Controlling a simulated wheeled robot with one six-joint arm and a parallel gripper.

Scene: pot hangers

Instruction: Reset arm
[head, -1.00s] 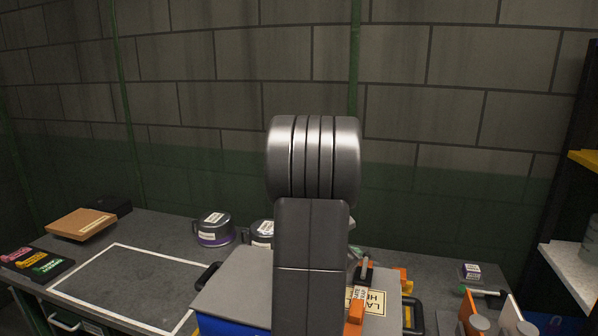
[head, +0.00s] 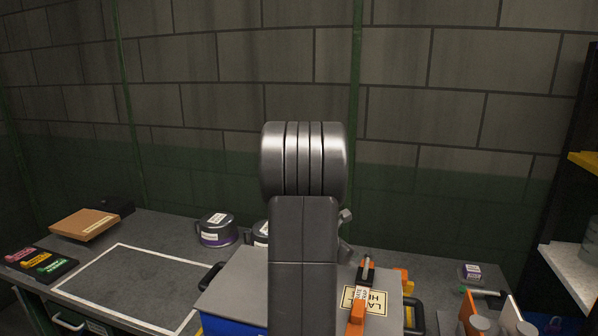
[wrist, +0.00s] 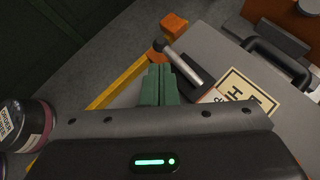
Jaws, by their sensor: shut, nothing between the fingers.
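My arm stands upright in the middle of the head view and hides most of my gripper there. In the wrist view my gripper (wrist: 160,86) shows as two green fingers lying together, with nothing between them. The fingers are over the edge of a grey case (wrist: 215,50), close to a tool with a grey and black shaft (wrist: 184,68). I cannot tell the gap between fingers and case. The case also shows in the head view (head: 240,285), partly behind my arm.
An orange and black tool (head: 361,295) lies on the case beside a cream label (head: 376,301). A grey pot (head: 215,231) stands behind the case; another is partly hidden by my arm. A white-outlined area (head: 125,285) at left is bare. Shelves (head: 583,160) stand at right.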

